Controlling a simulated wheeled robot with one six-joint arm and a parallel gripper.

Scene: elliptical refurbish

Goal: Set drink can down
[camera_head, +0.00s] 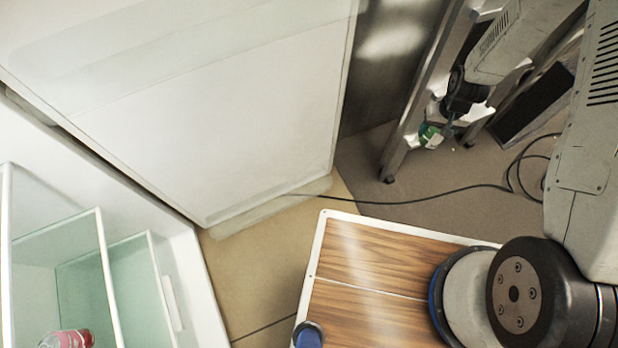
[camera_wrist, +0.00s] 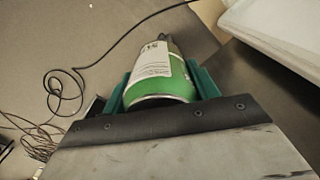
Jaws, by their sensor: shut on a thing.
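The drink can (camera_wrist: 158,75) is green and white, with printed text on its white part. In the wrist view it lies between the green fingers of my gripper (camera_wrist: 162,82), which is shut on it. In the head view the can (camera_head: 430,134) shows small at the end of my arm, near the metal-legged stand (camera_head: 408,110). My gripper (camera_head: 440,130) is partly hidden there by the arm. The can appears held in the air above the floor; the exact height is hard to tell.
A large white panel (camera_head: 210,100) fills the upper left. An open white unit with glass shelves (camera_head: 60,240) stands at the lower left, holding a pink item (camera_head: 66,339). A wood-grain surface (camera_head: 370,265) is below my arm. A black cable (camera_head: 430,196) crosses the floor.

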